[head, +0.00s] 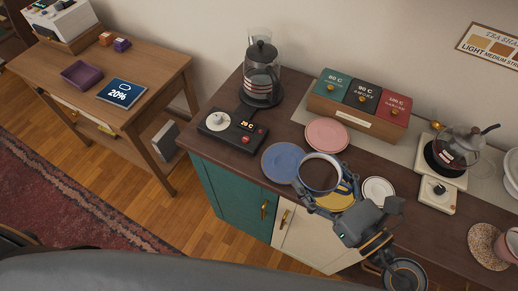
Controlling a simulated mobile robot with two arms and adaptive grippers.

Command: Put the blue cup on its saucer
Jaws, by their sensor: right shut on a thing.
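The blue cup (322,186) has a pale rim and is held upright by my right gripper (325,188), whose fingers close on it from both sides. The blue saucer (276,161) lies on the dark counter just left of the cup and is empty. In the picture the cup overlaps the blue saucer's right edge and the yellow saucer (346,201). It seems to be above the counter, but its exact height cannot be told. My left gripper is out of view.
A pink saucer (326,134) lies behind the cup and a white saucer (378,189) to its right. A black scale (233,131), a glass press (262,79), a tea box (352,119) and a glass kettle (455,148) stand around. The counter's front edge is close.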

